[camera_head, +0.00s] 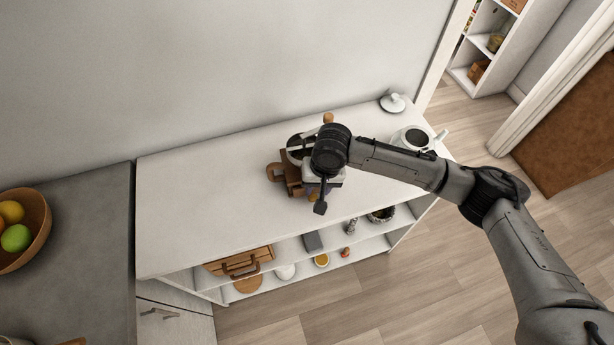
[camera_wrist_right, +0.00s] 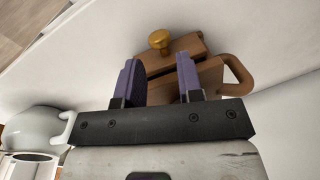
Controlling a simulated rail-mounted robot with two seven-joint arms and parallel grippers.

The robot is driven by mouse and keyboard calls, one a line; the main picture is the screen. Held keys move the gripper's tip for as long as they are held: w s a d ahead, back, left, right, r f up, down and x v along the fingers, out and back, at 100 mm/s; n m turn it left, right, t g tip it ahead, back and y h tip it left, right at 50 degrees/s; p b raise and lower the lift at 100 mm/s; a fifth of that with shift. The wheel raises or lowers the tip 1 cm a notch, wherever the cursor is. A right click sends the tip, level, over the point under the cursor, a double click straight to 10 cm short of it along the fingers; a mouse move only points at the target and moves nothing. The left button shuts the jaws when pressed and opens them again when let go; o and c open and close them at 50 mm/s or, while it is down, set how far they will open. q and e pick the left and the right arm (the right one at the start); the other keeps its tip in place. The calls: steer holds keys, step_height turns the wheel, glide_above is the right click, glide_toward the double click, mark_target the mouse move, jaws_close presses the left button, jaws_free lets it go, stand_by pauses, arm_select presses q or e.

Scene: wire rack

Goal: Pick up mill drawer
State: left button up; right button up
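The brown wooden mill (camera_head: 291,186) stands on the white shelf top, partly hidden by my right arm. In the right wrist view its wooden body (camera_wrist_right: 210,76) has a looped handle (camera_wrist_right: 238,74) on the right. A round brass knob (camera_wrist_right: 160,39) shows beyond my fingers, by the mill's near wooden part, which I take to be the drawer. My right gripper (camera_wrist_right: 161,78) has its two purple fingers apart, with brown wood visible between and behind them. Whether the fingers touch the wood cannot be told. My left gripper is not in view.
A white cup (camera_head: 413,137) and a white lid (camera_head: 392,102) stand at the right end of the shelf top. A wooden crate (camera_head: 240,260) and small items sit on lower shelves. A fruit bowl (camera_head: 24,232) is at far left. The shelf top's left half is clear.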

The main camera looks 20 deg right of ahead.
mark_target(314, 197)
steer(key=shift+w+a+f+b, duration=0.1)
steer(key=shift+a+f+b, duration=0.15)
steer(key=shift+f, duration=1.3)
steer(key=shift+a+f+b, duration=0.15)
steer(key=shift+f+b, duration=0.05)
steer(key=shift+f, duration=1.3)
steer(key=shift+c, duration=0.4)
jaws_close()
